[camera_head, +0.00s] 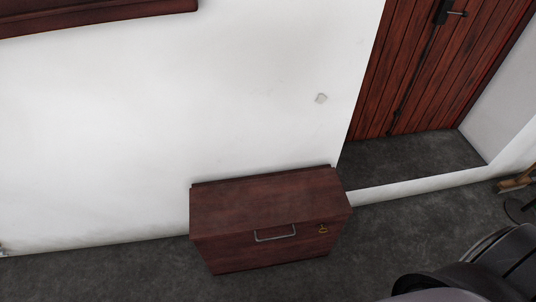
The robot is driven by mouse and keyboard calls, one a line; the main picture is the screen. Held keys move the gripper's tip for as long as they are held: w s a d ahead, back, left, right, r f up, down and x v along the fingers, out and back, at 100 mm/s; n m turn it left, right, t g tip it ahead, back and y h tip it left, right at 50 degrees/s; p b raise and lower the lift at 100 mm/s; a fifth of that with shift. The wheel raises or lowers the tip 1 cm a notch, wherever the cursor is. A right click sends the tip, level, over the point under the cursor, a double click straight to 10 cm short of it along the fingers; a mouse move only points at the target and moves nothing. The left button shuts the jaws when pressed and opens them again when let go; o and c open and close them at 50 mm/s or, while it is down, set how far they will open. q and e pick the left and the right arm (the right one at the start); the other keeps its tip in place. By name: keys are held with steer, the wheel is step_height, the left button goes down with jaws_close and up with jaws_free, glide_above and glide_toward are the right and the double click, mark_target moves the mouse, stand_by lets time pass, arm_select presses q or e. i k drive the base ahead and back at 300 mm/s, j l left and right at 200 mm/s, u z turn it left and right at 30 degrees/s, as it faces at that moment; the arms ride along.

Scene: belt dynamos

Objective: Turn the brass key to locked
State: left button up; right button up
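A small brass key (322,229) sits on the front of a dark reddish-brown wooden cabinet (262,202), near its upper right corner. The key is too small here to tell which way it is turned. A grey metal handle (275,234) is on the cabinet front, to the left of the key. The cabinet stands on the floor against the white wall and looks closed. Neither of my grippers is in view.
A wooden plank door (435,65) stands in a recess at the upper right. Dark grey floor (110,275) is clear left of the cabinet. A dark curved object (480,270) fills the lower right corner. A wooden shelf edge (95,14) shows at upper left.

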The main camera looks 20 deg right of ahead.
mark_target(320, 224)
steer(key=z, duration=0.75)
